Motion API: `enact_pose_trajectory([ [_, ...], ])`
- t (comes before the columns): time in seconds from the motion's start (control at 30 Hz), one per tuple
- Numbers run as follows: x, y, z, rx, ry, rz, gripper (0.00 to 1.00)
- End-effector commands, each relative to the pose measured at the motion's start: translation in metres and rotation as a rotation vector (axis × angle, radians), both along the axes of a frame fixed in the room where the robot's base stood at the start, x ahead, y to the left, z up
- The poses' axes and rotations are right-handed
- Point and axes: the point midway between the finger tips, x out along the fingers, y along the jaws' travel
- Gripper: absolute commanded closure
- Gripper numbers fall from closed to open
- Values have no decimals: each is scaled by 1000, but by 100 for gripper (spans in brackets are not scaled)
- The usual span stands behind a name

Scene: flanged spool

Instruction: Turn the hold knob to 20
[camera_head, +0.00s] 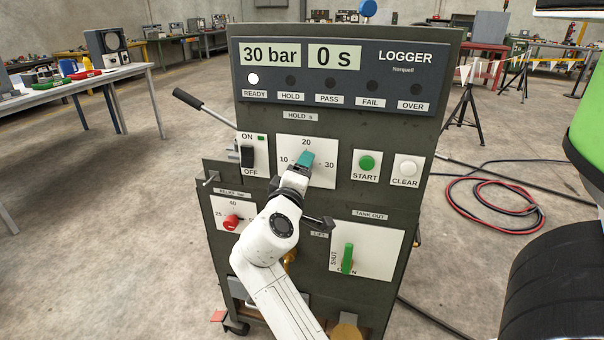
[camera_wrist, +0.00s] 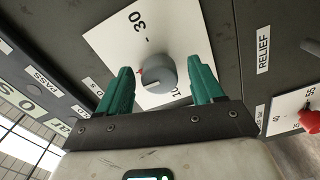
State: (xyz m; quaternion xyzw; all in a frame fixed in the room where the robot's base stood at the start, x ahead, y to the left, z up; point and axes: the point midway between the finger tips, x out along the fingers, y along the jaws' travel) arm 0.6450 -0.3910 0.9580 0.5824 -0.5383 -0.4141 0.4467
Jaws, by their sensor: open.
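The hold knob (camera_wrist: 155,76) is a round grey knob with a small red mark, on a white plate (camera_wrist: 108,38) printed 10, 20 and 30. In the wrist view the red mark is on the knob's left side; the 20 is hidden there, so its exact setting is unclear. My gripper (camera_wrist: 162,78) is open, with one teal finger on each side of the knob.
The panel also has an ON/OFF switch (camera_head: 247,156), a green START button (camera_head: 367,163), a white CLEAR button (camera_head: 407,168), a red relief knob (camera_head: 231,222) and a green tank valve handle (camera_head: 347,258). The display (camera_head: 333,56) reads 30 bar and 0 s, with READY lit.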

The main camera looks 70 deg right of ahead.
Motion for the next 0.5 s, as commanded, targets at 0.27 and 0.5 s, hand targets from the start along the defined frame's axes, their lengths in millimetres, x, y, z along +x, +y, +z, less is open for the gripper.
enact_pose_trajectory([
  [0.27, 0, 10, 0, -2, 0, 4, 33],
  [0.5, -3, 53, 0, 0, 1, 5, 33],
])
